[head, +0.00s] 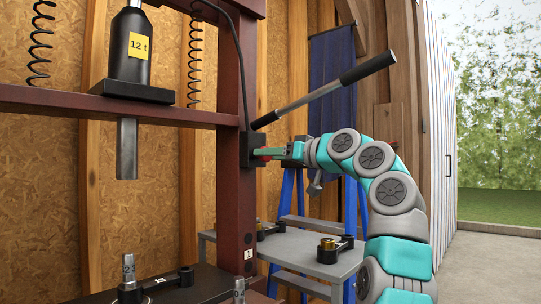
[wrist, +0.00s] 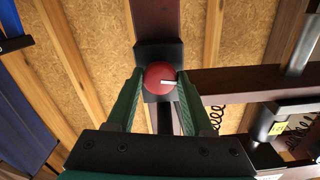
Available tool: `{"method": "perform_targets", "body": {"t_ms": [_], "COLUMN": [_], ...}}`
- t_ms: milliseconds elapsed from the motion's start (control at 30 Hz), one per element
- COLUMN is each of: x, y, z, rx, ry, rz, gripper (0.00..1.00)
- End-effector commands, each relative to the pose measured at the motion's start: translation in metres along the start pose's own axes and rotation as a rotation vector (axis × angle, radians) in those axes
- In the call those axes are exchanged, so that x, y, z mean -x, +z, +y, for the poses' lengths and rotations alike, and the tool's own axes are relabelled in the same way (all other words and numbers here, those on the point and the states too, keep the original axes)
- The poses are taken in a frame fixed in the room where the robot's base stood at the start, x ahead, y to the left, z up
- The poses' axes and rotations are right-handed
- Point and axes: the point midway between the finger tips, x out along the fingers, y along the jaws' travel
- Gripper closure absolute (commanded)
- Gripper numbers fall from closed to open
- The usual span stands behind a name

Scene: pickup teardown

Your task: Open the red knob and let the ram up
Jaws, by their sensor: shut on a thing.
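The red knob (wrist: 158,76) sits on a dark block on the press's upright post. It is round, with a white mark pointing right in the wrist view. My gripper (wrist: 160,88) has its green fingers on either side of the knob, shut on it. In the head view my gripper (head: 272,153) reaches the post from the right, and only a little red shows between the fingers. The ram (head: 126,148) is a grey steel rod below the black 12 t cylinder (head: 134,45), hanging clear above the press bed (head: 205,284).
A pump lever (head: 325,92) with a black grip slants up right from the block, just above my gripper. A grey bench (head: 300,245) with dark parts stands behind. Coil springs (head: 195,60) hang beside the cylinder. Open floor lies at the right.

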Motion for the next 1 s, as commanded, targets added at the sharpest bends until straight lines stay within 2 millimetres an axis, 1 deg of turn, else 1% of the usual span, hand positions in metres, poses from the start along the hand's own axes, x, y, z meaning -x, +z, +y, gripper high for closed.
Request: {"method": "perform_targets", "body": {"t_ms": [433, 467, 700, 733, 1000], "x": [-0.0007, -0.0007, -0.0004, -0.0004, 0.0007], "y": [0.0012, 0.0012, 0.0005, 0.0005, 0.0002], "z": [0.0002, 0.0003, 0.0001, 0.0001, 0.0000], "rx": [0.010, 0.010, 0.010, 0.010, 0.010], "ry": [0.000, 0.000, 0.000, 0.000, 0.000], "rz": [-0.002, -0.002, -0.001, -0.001, 0.000], "gripper": [1.00, 0.47, 0.20, 0.19, 0.19]}}
